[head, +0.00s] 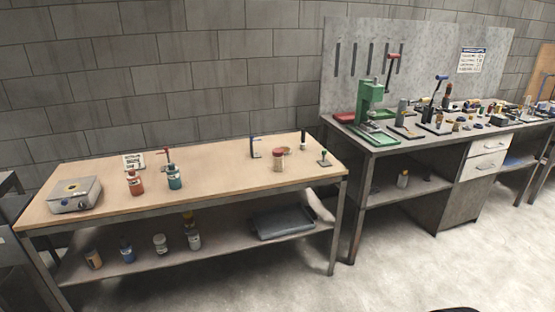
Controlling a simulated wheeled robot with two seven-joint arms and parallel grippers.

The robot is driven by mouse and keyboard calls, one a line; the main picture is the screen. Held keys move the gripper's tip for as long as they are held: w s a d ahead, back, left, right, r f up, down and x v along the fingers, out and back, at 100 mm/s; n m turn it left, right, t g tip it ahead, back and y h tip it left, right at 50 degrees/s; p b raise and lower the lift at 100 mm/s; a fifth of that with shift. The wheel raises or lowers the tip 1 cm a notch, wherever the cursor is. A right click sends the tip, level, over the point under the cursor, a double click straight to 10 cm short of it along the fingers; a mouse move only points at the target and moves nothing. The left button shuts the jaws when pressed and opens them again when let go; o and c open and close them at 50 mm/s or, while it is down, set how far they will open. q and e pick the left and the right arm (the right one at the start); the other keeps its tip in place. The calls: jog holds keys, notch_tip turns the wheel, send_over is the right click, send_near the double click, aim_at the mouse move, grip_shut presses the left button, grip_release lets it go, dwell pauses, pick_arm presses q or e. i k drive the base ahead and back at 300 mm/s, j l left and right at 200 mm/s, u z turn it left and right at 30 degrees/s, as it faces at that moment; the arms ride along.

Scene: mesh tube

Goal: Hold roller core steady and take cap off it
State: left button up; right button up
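I cannot tell for sure which item is the roller core or its cap; things are small and far off. On the wooden table, a jar with a red lid (278,159) stands upright right of the middle. A slim dark upright cylinder with a pale lower part (303,141) stands behind it to the right. A small green item on a base (323,158) stands near the right end. A dark stand with a blue top (254,147) is left of the jar. Neither of my grippers shows in the head view.
The wooden table (220,171) has a grey device (75,195), a red bottle (135,183) and a teal bottle (175,178) at left; its middle is clear. A metal workbench (400,143) at right holds a green press (370,105) and many small parts. Open floor lies in front.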

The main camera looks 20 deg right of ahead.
aim_at(279, 162)
jog(key=i+l, duration=0.3)
jog(key=i+l+u, duration=0.15)
jog(key=i+l, duration=0.45)
jog(key=l, duration=0.2)
jog(key=i+l+u, duration=0.15)
jog(key=l, duration=0.25)
jog(key=i+l, duration=0.4)
jog(key=i+l+u, duration=0.15)
jog(key=l, duration=0.3)
jog(key=i+l, duration=0.35)
jog(key=l, duration=0.15)
jog(key=i+l+u, duration=0.15)
jog(key=l, duration=0.3)
jog(key=i+j, duration=0.05)
